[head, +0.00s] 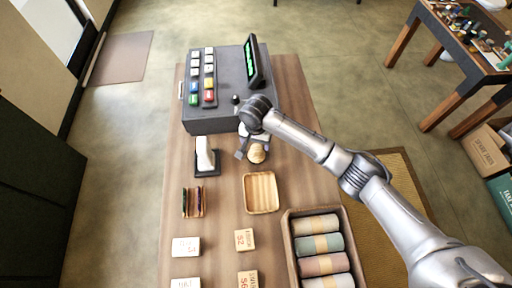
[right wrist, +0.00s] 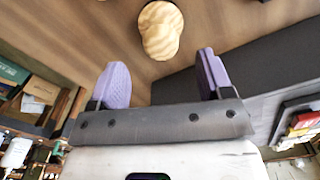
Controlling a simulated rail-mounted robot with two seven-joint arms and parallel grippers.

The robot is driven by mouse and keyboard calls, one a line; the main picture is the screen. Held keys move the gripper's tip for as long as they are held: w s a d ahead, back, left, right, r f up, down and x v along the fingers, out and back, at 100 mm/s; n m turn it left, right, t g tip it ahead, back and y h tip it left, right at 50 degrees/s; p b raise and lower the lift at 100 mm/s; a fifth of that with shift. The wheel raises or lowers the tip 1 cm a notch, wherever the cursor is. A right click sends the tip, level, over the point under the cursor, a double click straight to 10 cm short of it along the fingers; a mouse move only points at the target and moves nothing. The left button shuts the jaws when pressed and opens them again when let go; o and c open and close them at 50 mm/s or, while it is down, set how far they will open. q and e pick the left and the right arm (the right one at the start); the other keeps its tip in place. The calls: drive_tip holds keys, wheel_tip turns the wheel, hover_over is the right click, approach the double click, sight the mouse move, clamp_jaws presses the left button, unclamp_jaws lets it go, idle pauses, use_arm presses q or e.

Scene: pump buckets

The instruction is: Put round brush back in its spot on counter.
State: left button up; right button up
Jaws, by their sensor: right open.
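A light wooden rounded thing (head: 257,153), which looks like the round brush, stands on the wooden counter (head: 222,225) just in front of the cash register. It also shows in the right wrist view (right wrist: 160,28), with striped grain and a rounded top. My right gripper (head: 253,147) is over the counter beside the brush, partly hiding it in the head view. In the right wrist view the two purple finger pads (right wrist: 163,78) are spread wide, with nothing between them; the brush lies beyond their tips. Bristles cannot be made out. My left gripper is not in view.
The dark cash register (head: 215,85) stands close behind my right gripper. A white device on a black base (head: 205,158) stands to the left. A small wooden tray (head: 261,206) lies in front, bare. A crate of rolled cloths (head: 291,250), a card holder (head: 193,202) and price blocks (head: 186,246) sit nearer.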

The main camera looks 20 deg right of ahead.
drive_tip(key=shift+r, duration=2.05)
